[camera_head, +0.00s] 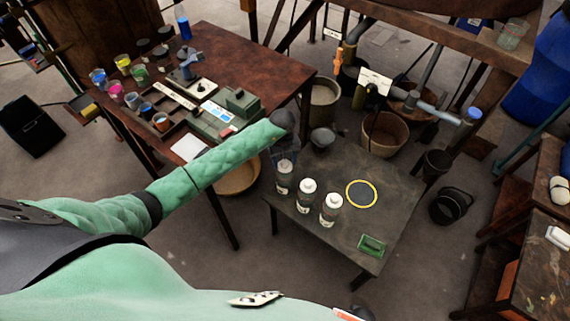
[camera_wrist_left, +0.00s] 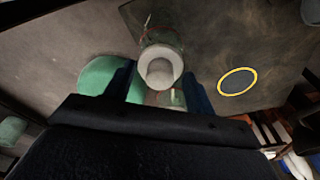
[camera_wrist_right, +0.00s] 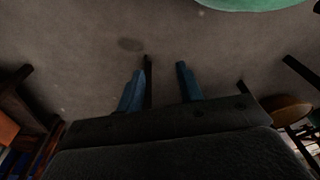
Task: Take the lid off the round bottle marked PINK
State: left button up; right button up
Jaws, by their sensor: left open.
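Three round bottles with white lids stand in a slanting row on the low dark table (camera_head: 300,224): a left one (camera_head: 284,180), a middle one (camera_head: 306,197) and a right one (camera_head: 330,211). Their label writing is too small to read, so I cannot tell which is marked PINK. My left gripper (camera_head: 286,155) is open just above the left bottle. In the left wrist view a white lid (camera_wrist_left: 160,72) shows between the spread fingers, with no visible grip on it. My right gripper (camera_wrist_right: 159,75) is open and empty over the floor.
A yellow-edged ring mark (camera_head: 361,194) lies right of the bottles, and a small green tray (camera_head: 372,245) sits near the front corner. A brown table (camera_head: 250,60) with colour pots stands at the left back. Buckets (camera_head: 385,134) stand behind the low table.

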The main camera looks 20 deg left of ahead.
pick_arm(q)
jog(key=c, duration=1)
jog(key=shift+c, duration=0.2)
